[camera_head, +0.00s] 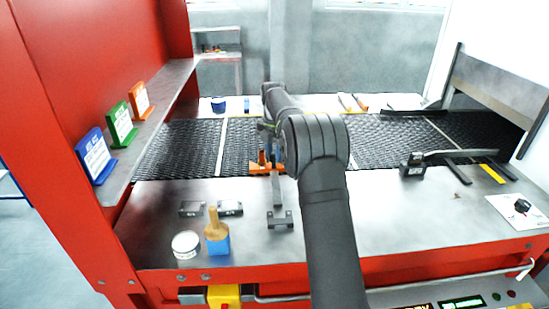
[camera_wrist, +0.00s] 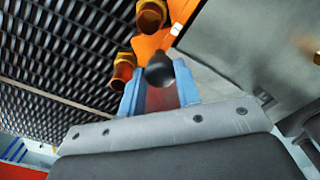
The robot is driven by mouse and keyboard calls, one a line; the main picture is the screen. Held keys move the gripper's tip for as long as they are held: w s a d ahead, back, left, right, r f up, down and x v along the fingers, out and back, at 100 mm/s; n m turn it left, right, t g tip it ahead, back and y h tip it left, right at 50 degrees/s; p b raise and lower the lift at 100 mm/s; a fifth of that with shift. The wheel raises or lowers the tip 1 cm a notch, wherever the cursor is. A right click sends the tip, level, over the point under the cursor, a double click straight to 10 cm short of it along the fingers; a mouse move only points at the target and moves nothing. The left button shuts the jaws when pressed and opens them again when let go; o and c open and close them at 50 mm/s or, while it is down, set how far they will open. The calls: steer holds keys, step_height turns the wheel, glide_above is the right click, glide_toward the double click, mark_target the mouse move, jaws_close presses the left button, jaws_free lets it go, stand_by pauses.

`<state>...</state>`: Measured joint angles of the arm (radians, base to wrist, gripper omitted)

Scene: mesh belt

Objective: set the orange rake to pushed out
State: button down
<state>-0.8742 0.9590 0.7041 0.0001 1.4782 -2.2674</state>
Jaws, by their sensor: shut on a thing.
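The orange rake (camera_head: 262,168) lies at the near edge of the black mesh belt, low in front of my gripper. A grey bar (camera_head: 275,190) runs from the rake toward a dark bracket (camera_head: 279,219) on the near metal deck. In the wrist view the rake's orange body (camera_wrist: 158,42) shows beyond the fingers, with copper-coloured posts. A dark round knob (camera_wrist: 160,72) sits between the fingertips. My gripper (camera_wrist: 158,92) is shut on this knob; it also shows in the head view (camera_head: 272,150), partly hidden by my arm.
The mesh belt (camera_head: 385,140) runs across behind the deck. On the deck are a blue-and-wood brush (camera_head: 216,240), a white round tin (camera_head: 185,243), small dark brackets (camera_head: 230,208) and a black lever block (camera_head: 412,166). Colored signs (camera_head: 95,155) stand on the left ledge.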

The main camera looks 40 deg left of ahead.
steer(key=shift+w+a+r, duration=0.1)
steer(key=shift+w+a, duration=0.1)
steer(key=c, duration=1.1)
jaws_free()
steer(key=shift+o, duration=0.2)
step_height(320, 180, up, 17)
steer(key=shift+r, duration=0.15)
step_height(320, 180, down, 17)
steer(key=shift+f, duration=0.15)
stand_by(0.8)
